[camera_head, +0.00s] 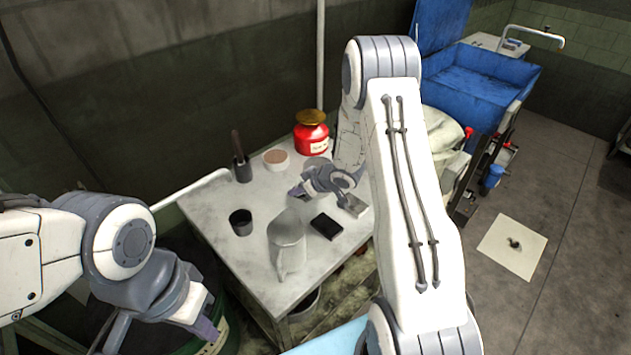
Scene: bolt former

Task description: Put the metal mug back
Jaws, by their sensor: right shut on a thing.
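The metal mug (286,240) is a tall, pale grey vessel with a handle on its near side. It is over the front part of the grey table (262,285). My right gripper (300,193) is at its upper end and is shut on it, though the contact is small and hard to make out. I cannot tell whether the mug's base touches the table. My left gripper (162,340) is at the lower left, away from the table top, with its fingers spread and nothing seen between them.
A dark cup (240,222), a flat black box (326,226), a round bowl (276,159), a dark holder (241,170) and a red can (311,138) stand on the table. My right arm covers the table's right side. A blue basin (480,82) is beyond.

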